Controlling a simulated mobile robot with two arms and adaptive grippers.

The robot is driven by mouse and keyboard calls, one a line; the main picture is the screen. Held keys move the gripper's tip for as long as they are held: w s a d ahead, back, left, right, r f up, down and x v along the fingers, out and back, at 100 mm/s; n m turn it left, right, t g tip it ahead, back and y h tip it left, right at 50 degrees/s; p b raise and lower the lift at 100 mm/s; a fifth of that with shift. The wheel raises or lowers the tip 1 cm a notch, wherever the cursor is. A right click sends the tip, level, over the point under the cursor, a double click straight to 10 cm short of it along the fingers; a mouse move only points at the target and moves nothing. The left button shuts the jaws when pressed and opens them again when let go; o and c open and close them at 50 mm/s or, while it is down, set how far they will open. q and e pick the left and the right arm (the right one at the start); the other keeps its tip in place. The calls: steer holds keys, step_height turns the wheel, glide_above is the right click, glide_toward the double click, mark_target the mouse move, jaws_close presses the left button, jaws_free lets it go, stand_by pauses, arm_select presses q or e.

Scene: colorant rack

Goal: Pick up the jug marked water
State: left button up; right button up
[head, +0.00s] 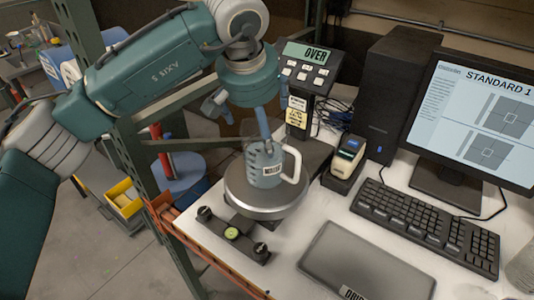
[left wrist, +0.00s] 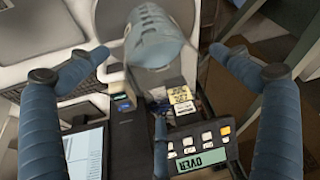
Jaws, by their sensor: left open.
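Whether the finger touches the jug cannot be told. My right gripper is not in view.
The scale's display (head: 308,54) reads OVER and stands behind the jug. A small device (head: 347,158), keyboard (head: 425,222), monitor (head: 480,120) and dark computer tower (head: 394,90) are to the right. A grey flat case (head: 365,268) lies in front. A green post borders the left.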

arm_select(q)
steer(key=p+x, duration=0.1)
steer(key=x, duration=0.1)
steer(key=p+x, duration=0.1)
steer(key=x, duration=0.1)
steer(key=shift+w+d+f, duration=0.2)
steer(key=shift+w+f, duration=0.05)
steer(key=shift+w, duration=0.25)
steer(key=shift+s, duration=0.1)
steer(key=c, duration=1.6)
steer(key=shift+r, duration=0.15)
steer(key=shift+c, duration=0.3)
